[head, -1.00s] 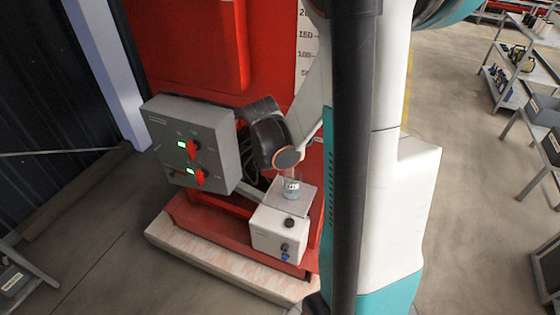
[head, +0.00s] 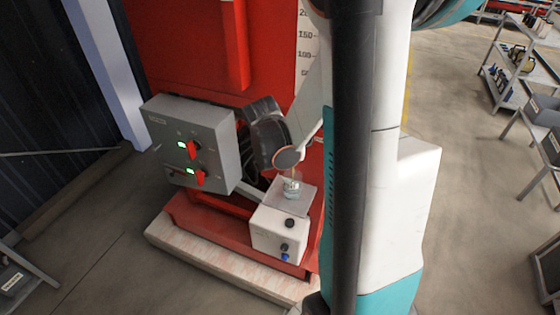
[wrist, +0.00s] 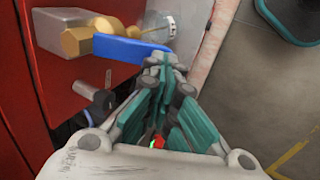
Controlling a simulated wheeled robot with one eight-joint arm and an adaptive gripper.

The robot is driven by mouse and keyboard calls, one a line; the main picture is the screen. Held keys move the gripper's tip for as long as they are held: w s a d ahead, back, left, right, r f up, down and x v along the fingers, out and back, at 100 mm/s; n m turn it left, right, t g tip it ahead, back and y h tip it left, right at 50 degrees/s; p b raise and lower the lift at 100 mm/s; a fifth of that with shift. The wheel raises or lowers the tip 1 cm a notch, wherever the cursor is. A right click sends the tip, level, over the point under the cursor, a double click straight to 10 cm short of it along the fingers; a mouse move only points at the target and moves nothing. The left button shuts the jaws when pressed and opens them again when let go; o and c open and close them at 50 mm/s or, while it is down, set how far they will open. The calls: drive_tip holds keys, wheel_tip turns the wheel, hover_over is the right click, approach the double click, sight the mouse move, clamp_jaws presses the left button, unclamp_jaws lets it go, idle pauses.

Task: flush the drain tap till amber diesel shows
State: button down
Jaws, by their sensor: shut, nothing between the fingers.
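The drain tap shows in the wrist view as a brass body (wrist: 76,41) with a blue lever (wrist: 130,50) lying across to the right. A brass spout (wrist: 132,31) points toward a clear glass jar (wrist: 158,22) with a white label. The jar (head: 291,188) stands on the white box's top in the head view. Its contents look pale and greyish; I cannot tell their exact colour. My gripper (wrist: 161,64) is shut and empty, its fingertips close beside the lever's free end. I cannot tell whether they touch. In the head view my wrist hides the tap.
A grey control box (head: 190,145) with two red switches and green lights stands left of my wrist. The white box (head: 270,238) with knobs sits on the red plinth. Red panels stand close behind the tap. Shelves (head: 510,75) at right are well away; open floor lies between.

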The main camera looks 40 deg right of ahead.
drive_tip(key=shift+r, duration=0.1)
idle(0.5)
drive_tip(key=shift+r+p, duration=0.55)
drive_tip(key=shift+r, duration=0.2)
drive_tip(key=w+d+r+p+v, duration=0.1)
drive_tip(key=p+v, duration=0.3)
drive_tip(key=v, duration=0.9)
drive_tip(key=shift+d+r, duration=0.35)
drive_tip(key=shift+d, duration=0.2)
drive_tip(key=d+y, duration=0.1)
drive_tip(key=w+d+r+g+y+p, duration=0.1)
drive_tip(key=d+r+y+p, duration=0.1)
drive_tip(key=y, duration=0.1)
drive_tip(key=shift+w+d+g, duration=0.2)
drive_tip(key=shift+d+g, duration=0.05)
drive_tip(key=shift+g, duration=0.15)
